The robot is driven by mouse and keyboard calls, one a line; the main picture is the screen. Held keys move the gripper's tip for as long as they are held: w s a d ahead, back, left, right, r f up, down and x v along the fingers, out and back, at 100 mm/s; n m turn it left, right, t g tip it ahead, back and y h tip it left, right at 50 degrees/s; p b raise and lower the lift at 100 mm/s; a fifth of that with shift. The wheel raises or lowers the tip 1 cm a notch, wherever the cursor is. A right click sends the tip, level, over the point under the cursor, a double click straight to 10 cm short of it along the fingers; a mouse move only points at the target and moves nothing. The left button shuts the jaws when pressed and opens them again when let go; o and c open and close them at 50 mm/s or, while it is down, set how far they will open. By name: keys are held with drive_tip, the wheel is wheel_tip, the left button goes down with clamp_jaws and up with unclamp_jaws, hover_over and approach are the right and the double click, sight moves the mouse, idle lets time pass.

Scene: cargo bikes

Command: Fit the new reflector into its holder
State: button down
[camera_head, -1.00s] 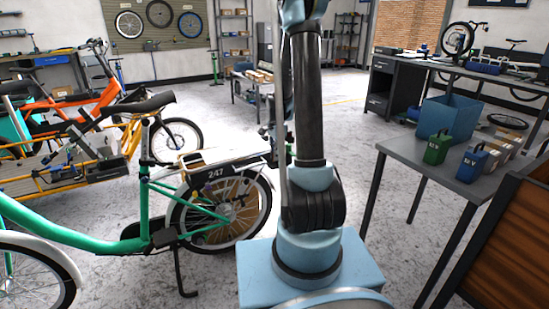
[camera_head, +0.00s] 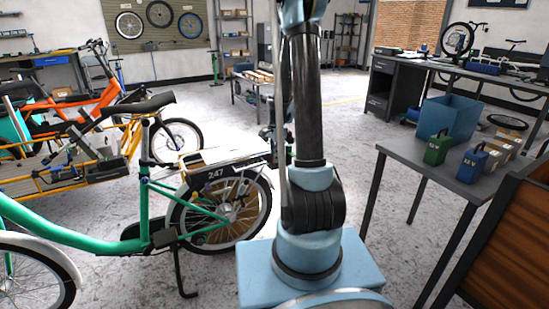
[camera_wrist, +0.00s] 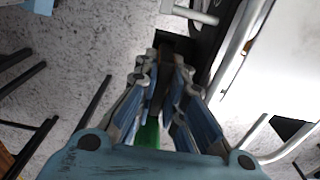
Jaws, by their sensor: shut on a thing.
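The green cargo bike (camera_head: 125,246) stands left of my arm, with a white rear rack (camera_head: 236,157) over its back wheel. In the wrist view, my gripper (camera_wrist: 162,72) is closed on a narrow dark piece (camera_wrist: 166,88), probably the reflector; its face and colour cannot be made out. A black bracket-like part (camera_wrist: 203,45), perhaps the holder, lies just past the fingertips by the rack's silver tube (camera_wrist: 240,45). Whether the held piece touches it cannot be told. In the head view the gripper is mostly hidden by my arm.
At the right, a grey table (camera_head: 408,152) carries a blue bin (camera_head: 449,117), a green battery (camera_head: 437,149) and a blue battery (camera_head: 472,161). An orange bike (camera_head: 88,100) stands at the back left.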

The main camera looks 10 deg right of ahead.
drive_tip(key=shift+f, duration=0.45)
drive_tip(key=c, duration=1.6)
unclamp_jaws()
drive_tip(key=shift+r, duration=0.1)
